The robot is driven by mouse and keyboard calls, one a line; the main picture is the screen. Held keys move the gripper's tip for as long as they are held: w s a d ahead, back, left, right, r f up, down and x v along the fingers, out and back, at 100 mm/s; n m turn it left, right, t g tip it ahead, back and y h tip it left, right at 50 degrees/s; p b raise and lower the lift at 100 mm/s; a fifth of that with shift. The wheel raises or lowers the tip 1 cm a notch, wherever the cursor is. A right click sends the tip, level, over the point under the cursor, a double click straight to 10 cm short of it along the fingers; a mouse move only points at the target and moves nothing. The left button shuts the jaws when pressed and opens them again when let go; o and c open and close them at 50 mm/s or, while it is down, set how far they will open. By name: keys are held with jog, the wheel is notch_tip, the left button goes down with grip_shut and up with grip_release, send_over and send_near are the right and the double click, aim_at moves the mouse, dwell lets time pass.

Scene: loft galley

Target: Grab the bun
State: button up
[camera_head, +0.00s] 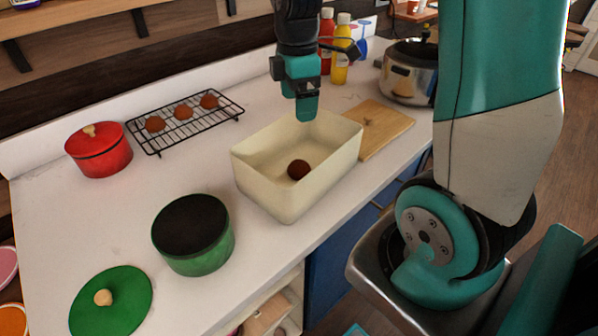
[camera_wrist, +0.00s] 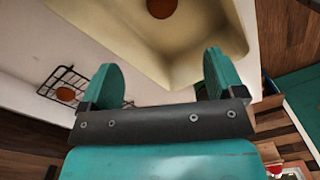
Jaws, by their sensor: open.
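A dark brown round bun (camera_head: 298,170) lies on the floor of a deep cream bin (camera_head: 272,206) on the white counter. In the wrist view a brown round bun (camera_wrist: 161,7) shows at the top edge, inside the cream bin (camera_wrist: 205,58). Three more brown buns (camera_head: 183,112) sit on a black wire rack (camera_head: 168,136) at the back left; one rack bun (camera_wrist: 66,94) shows in the wrist view. My gripper (camera_head: 306,108) is above the bin's back rim, apart from the buns. Its two fingers (camera_wrist: 163,78) are spread with nothing between them.
A red lidded pot (camera_head: 99,152) stands left of the rack. An open green pot (camera_head: 194,240) and its green lid (camera_head: 112,300) are at the front left. A cutting board (camera_head: 385,128), a steel pot (camera_head: 408,78) and red and yellow bottles (camera_head: 341,60) stand beyond the bin.

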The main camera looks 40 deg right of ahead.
jog(key=p, duration=0.1)
send_near(298, 163)
notch_tip(298, 163, down, 5)
jog(key=shift+d+f, duration=0.15)
jog(key=shift+f, duration=0.1)
jog(key=shift+s+a+f+p, duration=0.15)
jog(key=shift+f+p, duration=0.2)
jog(key=shift+f, duration=0.95)
jog(key=shift+a+f+p, duration=0.15)
jog(key=shift+f+p, duration=0.15)
jog(key=shift+f, duration=1)
jog(key=c, duration=1)
